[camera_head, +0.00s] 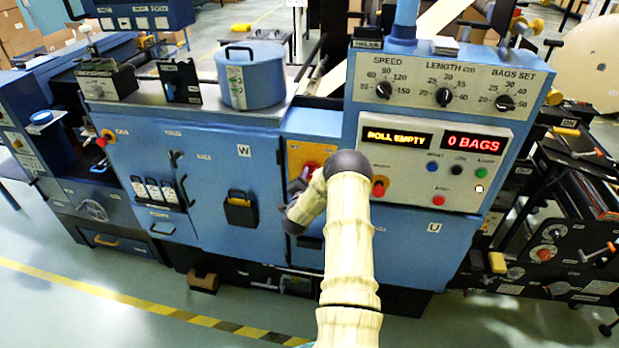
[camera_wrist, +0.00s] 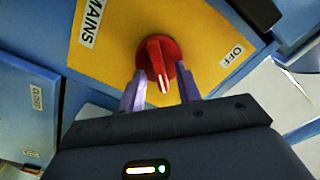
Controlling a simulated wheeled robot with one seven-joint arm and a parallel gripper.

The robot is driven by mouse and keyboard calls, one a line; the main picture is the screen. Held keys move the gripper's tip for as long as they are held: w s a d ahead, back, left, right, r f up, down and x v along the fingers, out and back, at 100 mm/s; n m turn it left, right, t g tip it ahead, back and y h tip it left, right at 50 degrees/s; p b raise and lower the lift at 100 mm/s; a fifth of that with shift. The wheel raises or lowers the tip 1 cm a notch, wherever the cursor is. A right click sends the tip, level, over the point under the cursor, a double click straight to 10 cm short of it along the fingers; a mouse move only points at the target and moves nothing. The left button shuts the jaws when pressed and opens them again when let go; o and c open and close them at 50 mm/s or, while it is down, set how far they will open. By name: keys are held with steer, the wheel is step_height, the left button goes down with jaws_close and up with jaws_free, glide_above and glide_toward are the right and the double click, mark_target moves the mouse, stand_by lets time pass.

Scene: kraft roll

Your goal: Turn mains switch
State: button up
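The mains switch is a red round knob (camera_wrist: 155,55) with a raised grip bar and a white pointer mark. It sits on a yellow plate (camera_wrist: 110,55) labelled MAINS on the left and OFF on the right. In the wrist view the white mark points toward the bottom edge, not straight at the OFF label. My gripper (camera_wrist: 160,70) is open, one finger on each side of the knob's lower part, with gaps visible on both sides. In the head view the knob (camera_head: 311,167) is partly hidden behind my gripper (camera_head: 302,180) and arm.
The blue machine front surrounds the switch. A control panel (camera_head: 470,150) to the right shows ROLL EMPTY and 0 BAGS. A black box (camera_head: 240,210) sticks out from the door on the left.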

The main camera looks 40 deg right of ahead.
steer(key=shift+c, duration=0.4)
jaws_close()
steer(key=shift+n+b, duration=0.4)
steer(key=shift+b, duration=0.05)
steer(key=n+b, duration=0.3)
steer(key=shift+w+a+f, duration=0.1)
steer(key=shift+a, duration=0.05)
steer(key=n+b, duration=0.5)
steer(key=shift+w+a+n, duration=0.1)
steer(key=shift+n, duration=0.3)
steer(key=shift+w+a+n+b, duration=0.1)
steer(key=shift+n+b, duration=1.2)
steer(key=shift+n, duration=0.8)
steer(key=shift+w+n+b, duration=0.1)
steer(key=shift+n+b, duration=1.2)
steer(key=shift+n, duration=0.8)
